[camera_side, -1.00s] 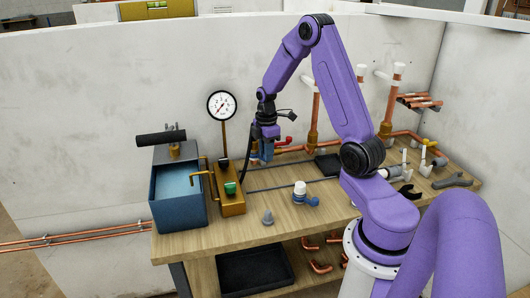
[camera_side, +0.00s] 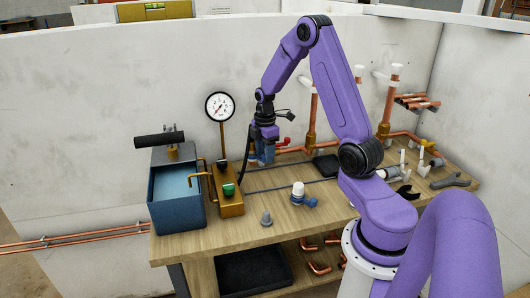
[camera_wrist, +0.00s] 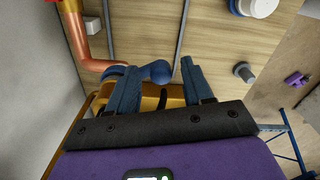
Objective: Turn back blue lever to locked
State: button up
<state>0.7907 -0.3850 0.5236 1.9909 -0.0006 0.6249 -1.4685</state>
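The blue lever shows in the wrist view as a short bar with a round blue knob (camera_wrist: 160,72). The knob sits between my gripper's two blue fingers. My gripper (camera_wrist: 151,68) is open, its fingers well apart on either side of the knob; I see a gap to the right finger, but cannot tell whether the left one touches the lever. A brass slotted piece (camera_wrist: 173,92) lies behind the fingers. In the side view my gripper (camera_side: 263,152) points down at the back of the bench, behind the brass pump block, and the lever cannot be made out from the fingers there.
A blue tank (camera_side: 180,212) and a brass block with green knob (camera_side: 230,203) stand at left, with a gauge (camera_side: 219,106) above. A red handle (camera_side: 286,142) and copper pipes (camera_side: 313,115) are right of my gripper. A white-and-blue fitting (camera_side: 298,193) stands in front.

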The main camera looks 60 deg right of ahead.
notch_tip(320, 180, up, 17)
jog(key=shift+r, duration=0.2)
dwell(0.5)
jog(key=s+a+f, duration=0.1)
jog(key=s+a, duration=0.2)
jog(key=a, duration=0.7)
jog(key=s+a+f, duration=0.1)
jog(key=s+a, duration=0.2)
jog(key=a, duration=0.7)
jog(key=s+a+f, duration=0.2)
jog(key=s+a, duration=0.2)
jog(key=s, duration=0.5)
jog(key=s+a+f, duration=0.2)
jog(key=s+a, duration=0.2)
jog(key=s, duration=0.6)
jog(key=shift+a, duration=0.3)
